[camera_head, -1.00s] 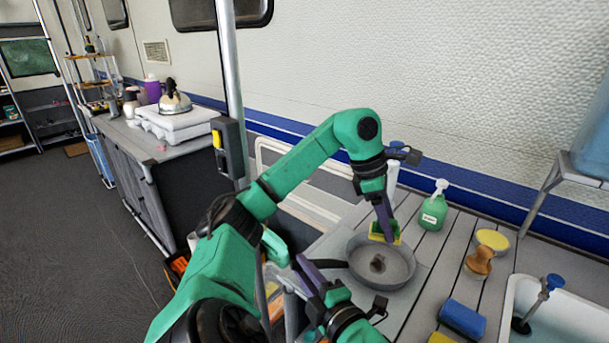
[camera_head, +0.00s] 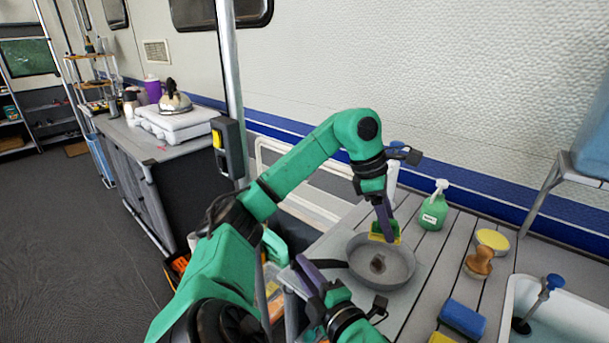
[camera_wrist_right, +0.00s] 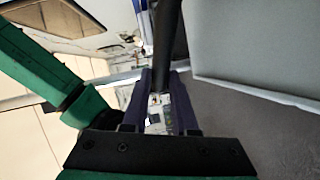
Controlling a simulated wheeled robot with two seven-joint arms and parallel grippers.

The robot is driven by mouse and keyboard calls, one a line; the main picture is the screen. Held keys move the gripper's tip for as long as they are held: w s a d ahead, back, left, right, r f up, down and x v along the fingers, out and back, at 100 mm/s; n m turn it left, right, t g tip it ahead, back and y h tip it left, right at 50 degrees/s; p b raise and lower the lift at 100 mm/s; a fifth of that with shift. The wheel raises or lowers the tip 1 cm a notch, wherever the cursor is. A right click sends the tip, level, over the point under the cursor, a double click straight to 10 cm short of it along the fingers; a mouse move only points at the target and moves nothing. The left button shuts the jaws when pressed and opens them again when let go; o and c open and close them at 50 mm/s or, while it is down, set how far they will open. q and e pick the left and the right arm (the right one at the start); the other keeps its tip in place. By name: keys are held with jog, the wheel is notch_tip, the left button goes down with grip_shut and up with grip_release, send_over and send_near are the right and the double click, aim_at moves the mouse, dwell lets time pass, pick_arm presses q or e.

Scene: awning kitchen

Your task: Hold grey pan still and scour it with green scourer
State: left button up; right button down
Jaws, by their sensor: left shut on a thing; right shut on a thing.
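The grey pan (camera_head: 402,262) stands on the slatted table, with a dark brown stain (camera_head: 378,264) on its inside bottom. My left gripper (camera_head: 385,226) points down over the pan's far side, shut on the green and yellow scourer (camera_head: 384,236). The scourer is at the far inner wall of the pan; I cannot tell how firmly it touches. My right gripper (camera_head: 316,268) is at the pan's left, shut on its dark handle (camera_head: 334,264). In the right wrist view the handle (camera_wrist_right: 167,35) runs between the fingers.
A green spray bottle (camera_head: 433,208) stands behind the pan to the right. A yellow sponge (camera_head: 492,240), a wooden brush (camera_head: 479,263) and a blue sponge (camera_head: 463,318) lie right of it. A white sink (camera_head: 570,315) is at the far right.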

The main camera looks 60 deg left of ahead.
aim_at(384, 262)
pick_arm(q)
jog(key=shift+w+a+f, duration=0.15)
jog(key=shift+a+f, duration=0.1)
jog(key=shift+a, duration=0.2)
jog(key=shift+w+a+f, duration=0.1)
jog(key=shift+a+f, duration=0.15)
jog(key=shift+a, duration=0.2)
jog(key=shift+f, duration=3.8)
jog(key=shift+d+f, duration=0.2)
jog(key=shift+d, duration=0.15)
jog(key=shift+s+d, duration=0.25)
jog(key=shift+d, duration=0.5)
jog(key=shift+s+d, duration=0.25)
jog(key=shift+d, duration=0.45)
jog(key=shift+w+a, duration=0.25)
jog(key=shift+a, duration=0.45)
jog(key=shift+w+a, duration=0.2)
jog(key=shift+a, duration=0.5)
jog(key=shift+w+a+r, duration=0.1)
jog(key=shift+a+r, duration=0.1)
jog(key=shift+r, duration=0.4)
jog(key=shift+a+r, duration=0.15)
jog(key=shift+r, duration=3.3)
